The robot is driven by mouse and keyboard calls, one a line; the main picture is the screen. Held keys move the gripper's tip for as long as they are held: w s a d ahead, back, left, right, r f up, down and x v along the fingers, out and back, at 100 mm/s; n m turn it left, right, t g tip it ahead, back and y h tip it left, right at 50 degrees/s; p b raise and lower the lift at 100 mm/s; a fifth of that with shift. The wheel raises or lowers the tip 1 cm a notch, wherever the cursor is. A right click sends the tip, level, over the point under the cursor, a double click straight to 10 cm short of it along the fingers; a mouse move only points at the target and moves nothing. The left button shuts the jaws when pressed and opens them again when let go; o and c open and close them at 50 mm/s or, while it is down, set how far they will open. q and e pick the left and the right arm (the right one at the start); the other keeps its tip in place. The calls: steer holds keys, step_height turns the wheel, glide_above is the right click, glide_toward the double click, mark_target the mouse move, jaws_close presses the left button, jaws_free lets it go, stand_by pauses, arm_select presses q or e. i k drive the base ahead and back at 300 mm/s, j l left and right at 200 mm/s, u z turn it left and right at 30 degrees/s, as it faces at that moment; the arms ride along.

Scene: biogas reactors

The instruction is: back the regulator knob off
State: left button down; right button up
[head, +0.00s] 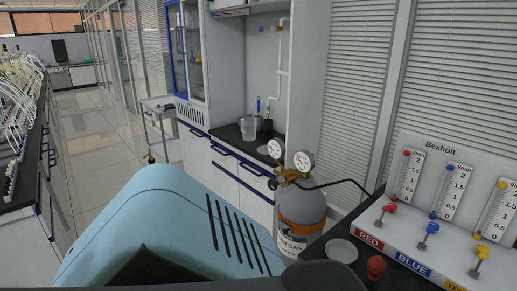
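A grey gas cylinder (302,206) with an orange band and a white label stands beside the right bench. A brass regulator (290,175) with two round white gauges (304,160) sits on top of it. A small dark knob (273,184) sticks out on the regulator's left side; it looks like the regulator knob, but it is too small to read its setting. The gauge needles are too small to read. Neither of my grippers shows in the head view.
A black hose (345,182) runs from the regulator toward the Bexholt flowmeter panel (440,165) with red, blue and yellow valves. A round dish (341,251) and a red knob (376,266) are on the right bench. A trolley (158,112) stands in the aisle; the tiled floor (100,150) is open.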

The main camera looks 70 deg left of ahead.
mark_target(273, 184)
steer(key=u, duration=2.25)
